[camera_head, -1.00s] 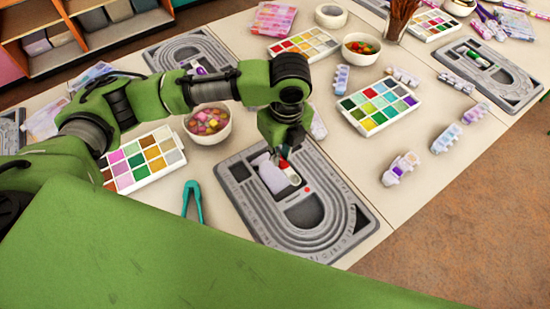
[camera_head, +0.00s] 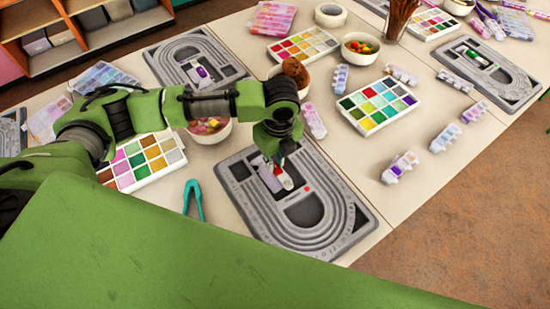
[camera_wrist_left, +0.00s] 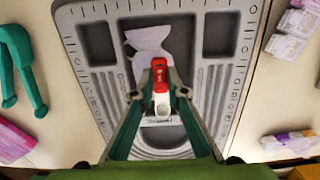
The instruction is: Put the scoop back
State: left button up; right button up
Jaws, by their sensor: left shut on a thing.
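My left gripper (camera_head: 280,160) is over the nearest grey bead board (camera_head: 345,238). In the left wrist view its two fingers (camera_wrist_left: 160,88) are closed on a small scoop (camera_wrist_left: 161,103) with a red part and a white end. The scoop's white end also shows in the head view (camera_head: 286,181). I cannot tell whether the scoop touches the board. A pale lilac flat piece (camera_wrist_left: 149,44) lies on the board's upper middle, just beyond the fingers. My right gripper is not in view.
Teal tweezers (camera_head: 193,198) lie left of the board. A colour bead box (camera_head: 128,180) and a bowl (camera_head: 212,136), partly behind my arm, stand farther left. A bowl with a brown thing (camera_head: 295,71) is behind the arm. Bare table lies right of the board.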

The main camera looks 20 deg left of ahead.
aim_at(277, 168)
pick_arm(q)
jog(key=shift+f, duration=0.15)
jog(key=o, duration=0.9)
jog(key=r, duration=1.3)
jog(key=shift+s+d+b, duration=0.2)
jog(key=shift+d+b, duration=0.15)
